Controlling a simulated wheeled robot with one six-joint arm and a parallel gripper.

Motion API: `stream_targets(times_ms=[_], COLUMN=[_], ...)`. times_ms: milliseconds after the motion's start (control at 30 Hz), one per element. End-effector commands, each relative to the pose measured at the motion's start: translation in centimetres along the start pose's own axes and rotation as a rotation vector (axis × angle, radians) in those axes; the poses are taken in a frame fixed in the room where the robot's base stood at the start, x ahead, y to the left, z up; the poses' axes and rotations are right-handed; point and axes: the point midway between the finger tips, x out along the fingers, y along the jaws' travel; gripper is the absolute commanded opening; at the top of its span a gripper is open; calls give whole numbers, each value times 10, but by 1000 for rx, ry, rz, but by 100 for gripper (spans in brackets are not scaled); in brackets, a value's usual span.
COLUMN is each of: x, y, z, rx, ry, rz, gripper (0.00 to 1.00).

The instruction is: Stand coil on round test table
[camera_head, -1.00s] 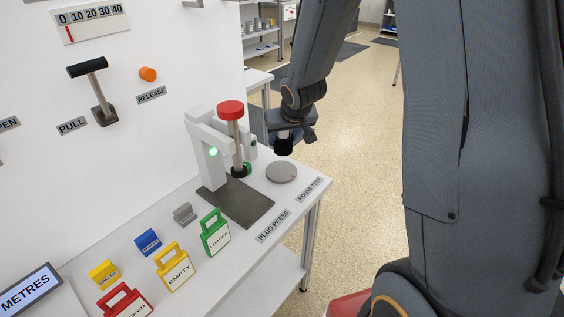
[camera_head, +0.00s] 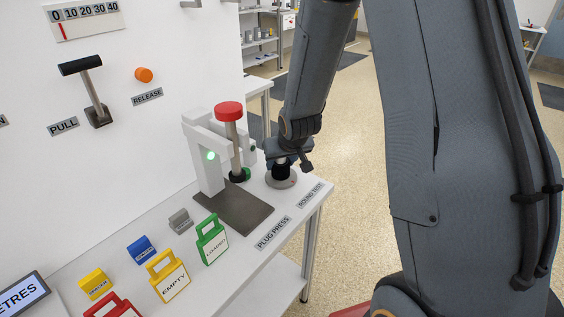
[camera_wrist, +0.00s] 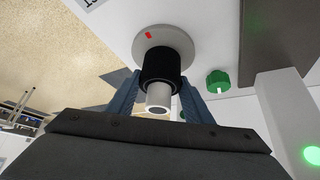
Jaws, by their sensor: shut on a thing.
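The coil is a black cylinder (camera_wrist: 161,64) with a pale hollow core sticking out of its near end. My gripper (camera_wrist: 160,80) is shut on it, with one blue finger on each side. In the head view the coil (camera_head: 281,172) is upright below my gripper (camera_head: 285,158), partly hidden by it. The round test table is a grey disc with a red mark (camera_wrist: 150,35). In the head view the disc (camera_head: 291,183) lies directly under the coil. The coil's lower end appears at the disc, but I cannot tell whether they touch.
The plug press (camera_head: 210,165) with its red-topped post (camera_head: 229,110) and green light stands close left of my gripper. A green knob (camera_wrist: 217,82) is beside the disc. Coloured tags, including a green one (camera_head: 212,243), stand nearer on the bench. Open floor lies right.

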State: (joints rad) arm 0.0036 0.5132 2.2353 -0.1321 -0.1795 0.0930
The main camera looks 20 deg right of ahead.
Motion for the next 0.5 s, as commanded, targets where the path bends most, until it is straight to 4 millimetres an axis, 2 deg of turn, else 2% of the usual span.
stream_targets(times_ms=[67,100,200,500], x=[2,2,2,1], y=[0,0,0,0], z=[1,2,1,1], rx=[0,0,0,1], ry=[0,0,0,0], rz=[0,0,0,0], gripper=[13,50,65,65])
